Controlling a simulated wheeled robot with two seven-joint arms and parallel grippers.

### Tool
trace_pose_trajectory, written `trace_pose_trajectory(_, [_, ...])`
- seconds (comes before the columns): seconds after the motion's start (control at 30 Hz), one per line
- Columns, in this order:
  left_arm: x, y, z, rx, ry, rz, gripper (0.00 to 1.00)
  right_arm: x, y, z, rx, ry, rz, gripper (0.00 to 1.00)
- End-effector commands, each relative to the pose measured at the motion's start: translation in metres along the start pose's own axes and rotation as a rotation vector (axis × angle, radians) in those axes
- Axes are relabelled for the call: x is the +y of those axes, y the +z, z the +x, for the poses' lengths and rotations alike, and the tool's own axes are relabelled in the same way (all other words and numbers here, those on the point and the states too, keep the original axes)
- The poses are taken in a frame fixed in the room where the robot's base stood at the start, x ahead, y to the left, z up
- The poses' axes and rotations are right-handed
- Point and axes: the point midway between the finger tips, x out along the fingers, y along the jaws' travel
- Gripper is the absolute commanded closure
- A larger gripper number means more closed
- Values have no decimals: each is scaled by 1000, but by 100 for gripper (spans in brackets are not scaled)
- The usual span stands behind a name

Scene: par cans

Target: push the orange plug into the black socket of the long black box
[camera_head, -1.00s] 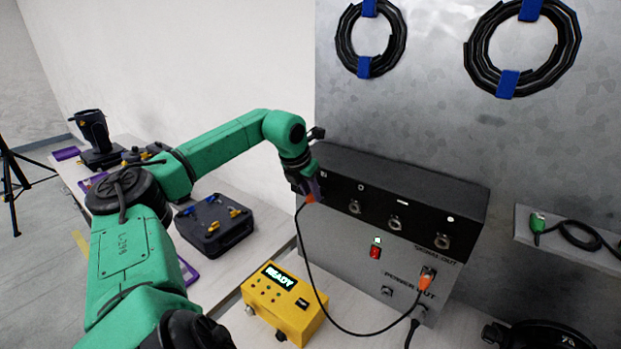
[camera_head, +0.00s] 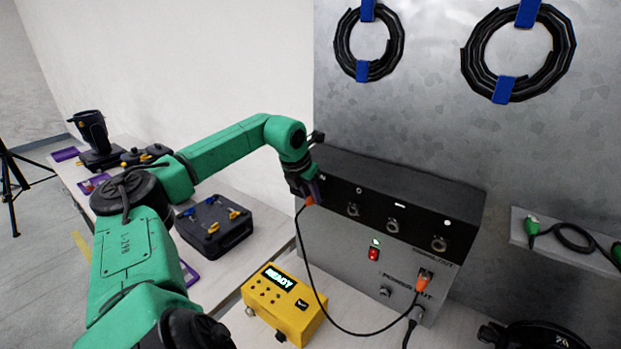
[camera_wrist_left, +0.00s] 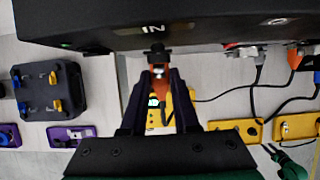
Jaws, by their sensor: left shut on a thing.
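The long black box (camera_head: 415,191) sits on top of a grey cabinet, and its underside and "IN" label show at the top of the left wrist view (camera_wrist_left: 200,18). My left gripper (camera_head: 309,190) is at the box's left end. It is shut on the orange plug (camera_wrist_left: 160,84), which sits between both fingers in the left wrist view. The plug's front points at a small black piece (camera_wrist_left: 157,52) below the "IN" label, probably the socket. I cannot tell whether plug and socket touch. In the head view the gripper hides the socket. My right gripper is out of view.
A cable runs from the plug to an orange connector (camera_head: 423,281) on the grey cabinet (camera_head: 345,255). A yellow box reading "READY" (camera_head: 285,303) stands in front. A black case (camera_head: 213,227) lies on the left table. A shelf (camera_head: 520,232) with a green-ended cable is at right.

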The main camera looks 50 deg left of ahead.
Motion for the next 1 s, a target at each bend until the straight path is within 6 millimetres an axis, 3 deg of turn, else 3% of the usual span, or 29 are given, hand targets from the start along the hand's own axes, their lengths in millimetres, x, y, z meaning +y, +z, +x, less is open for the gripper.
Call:
trace_pose_trajectory(0.33, [0, 2, -1, -5, 1, 0, 100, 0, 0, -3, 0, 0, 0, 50])
trace_pose_trajectory(0.37, [0, 2, -1, -5, 1, 0, 64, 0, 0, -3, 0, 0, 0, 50])
trace_pose_trajectory(0.43, [0, 2, -1, -5, 1, 0, 37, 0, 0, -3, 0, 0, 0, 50])
trace_pose_trajectory(0.8, [1, 1, -3, -4, 1, 0, 36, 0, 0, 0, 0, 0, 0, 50])
trace_pose_trajectory(0.87, [2, 1, -10, -6, 4, -1, 36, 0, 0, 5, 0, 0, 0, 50])
trace_pose_trajectory(1.0, [2, 1, -42, -8, 5, 0, 36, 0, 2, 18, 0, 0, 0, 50])
